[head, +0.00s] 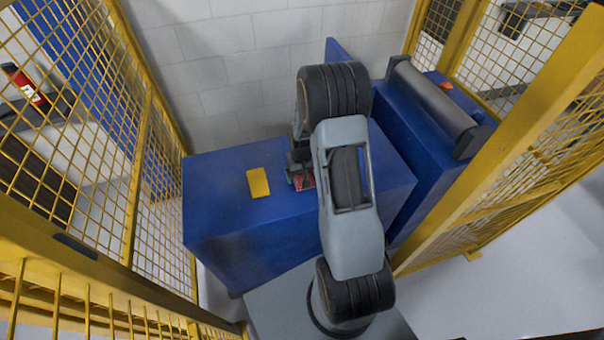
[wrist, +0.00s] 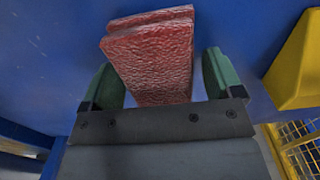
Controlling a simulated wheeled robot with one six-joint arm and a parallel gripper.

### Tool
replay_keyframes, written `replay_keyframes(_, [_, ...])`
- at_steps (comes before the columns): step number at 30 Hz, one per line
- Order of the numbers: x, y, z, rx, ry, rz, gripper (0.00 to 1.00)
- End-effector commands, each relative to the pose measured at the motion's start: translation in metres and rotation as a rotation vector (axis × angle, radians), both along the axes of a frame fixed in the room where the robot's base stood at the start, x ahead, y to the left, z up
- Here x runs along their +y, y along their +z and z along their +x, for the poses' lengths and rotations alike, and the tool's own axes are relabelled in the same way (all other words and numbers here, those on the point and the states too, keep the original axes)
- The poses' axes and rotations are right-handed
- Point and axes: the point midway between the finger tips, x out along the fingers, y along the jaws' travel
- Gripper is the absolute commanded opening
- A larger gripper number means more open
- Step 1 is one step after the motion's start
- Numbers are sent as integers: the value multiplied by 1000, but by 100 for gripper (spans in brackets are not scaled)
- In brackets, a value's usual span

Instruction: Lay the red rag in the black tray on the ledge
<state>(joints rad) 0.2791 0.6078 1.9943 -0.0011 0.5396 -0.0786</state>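The red rag (wrist: 150,55) is a folded, textured block in the wrist view. It lies between the two green fingers of my gripper (wrist: 160,64), with a narrow gap showing on the right side and little or none on the left. The fingers look open around it, not closed on it. In the head view a small part of the rag (head: 306,181) shows beside my gripper (head: 297,176), low over the top of the blue block (head: 225,180). My arm hides part of this area. I cannot make out the black tray in either view.
A yellow block (head: 258,183) lies left of the rag on the blue top; it also shows in the wrist view (wrist: 298,65). A large grey roller (head: 432,105) and a small orange object (head: 446,86) are at right. Yellow mesh fencing (head: 140,140) stands on both sides.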

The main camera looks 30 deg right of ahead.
Motion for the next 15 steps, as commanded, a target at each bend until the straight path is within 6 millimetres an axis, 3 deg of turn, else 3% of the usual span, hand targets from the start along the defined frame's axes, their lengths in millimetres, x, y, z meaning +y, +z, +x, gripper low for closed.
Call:
replay_keyframes(10, [0, 2, 0, 0, 0, 0, 94])
replay_keyframes(15, [0, 18, 1, -5, 0, -1, 94])
